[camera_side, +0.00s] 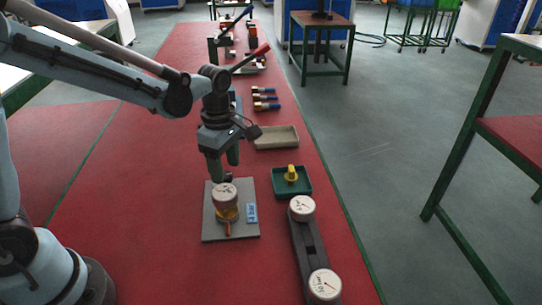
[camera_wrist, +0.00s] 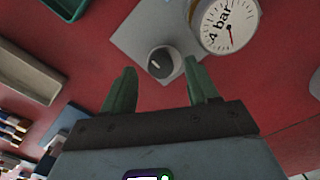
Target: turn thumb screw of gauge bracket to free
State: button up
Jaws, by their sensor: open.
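A dark round knob with a pale pointer line, seemingly the thumb screw (camera_wrist: 163,62), is in the wrist view, on a grey plate (camera_side: 213,228) beside a white gauge (camera_wrist: 228,25) marked "4 bar". In the side view the gauge (camera_side: 224,191) sits on a yellow bracket (camera_side: 228,213) with an orange-red handle below it. My gripper (camera_side: 225,171) points down just behind the gauge. Its green fingers are apart and empty. In the wrist view the knob appears between and just beyond the fingertips; I see no contact. The knob is partly hidden behind the gauge in the side view.
A green tray (camera_side: 303,190) with a yellow part and a beige tray (camera_side: 258,143) are to the right. Two more gauges (camera_side: 302,207) (camera_side: 325,284) stand on a dark rail (camera_side: 310,250). The red table (camera_side: 130,225) is clear left of the plate.

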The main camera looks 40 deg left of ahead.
aim_at(226, 175)
notch_tip(226, 175, up, 10)
jog(key=shift+r, duration=0.25)
dwell(0.5)
jog(key=s+a+f+m+t, duration=0.1)
jog(key=s+m+t, duration=0.6)
jog(key=m, duration=1.3)
jog(key=shift+s+a+f, duration=0.4)
jog(key=shift+s+f, duration=0.45)
jog(key=shift+s, duration=0.2)
